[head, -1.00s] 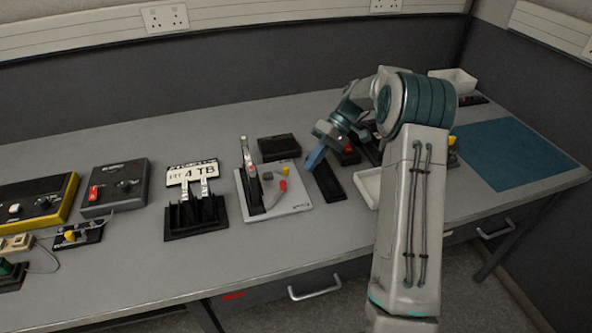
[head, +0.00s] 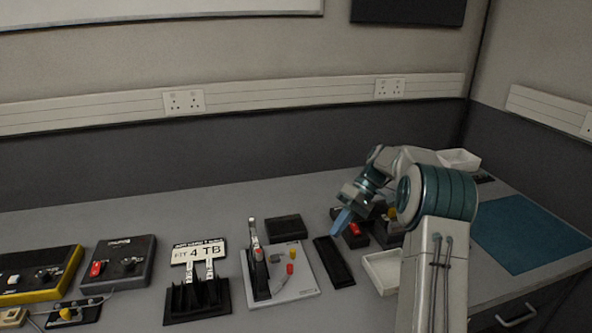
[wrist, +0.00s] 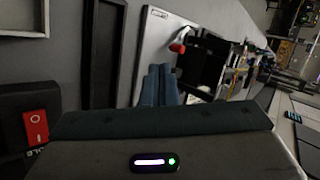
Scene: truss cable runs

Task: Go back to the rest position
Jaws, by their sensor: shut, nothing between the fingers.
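My gripper (head: 343,219) is at the right of the head view, above the bench and near the long black tray (head: 334,262). Its blue fingers point down and to the left. In the wrist view the two fingers (wrist: 159,86) lie side by side, shut, with nothing seen between them. They appear in front of the white board (wrist: 160,40), which also shows in the head view (head: 298,284).
The white board carries a black stand and small coloured parts. A sign rack (head: 197,298), a dark box with a red switch (head: 118,264) and a yellow-edged box (head: 40,282) stand to the left. A white tray (head: 383,270) and blue mat (head: 525,235) lie right.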

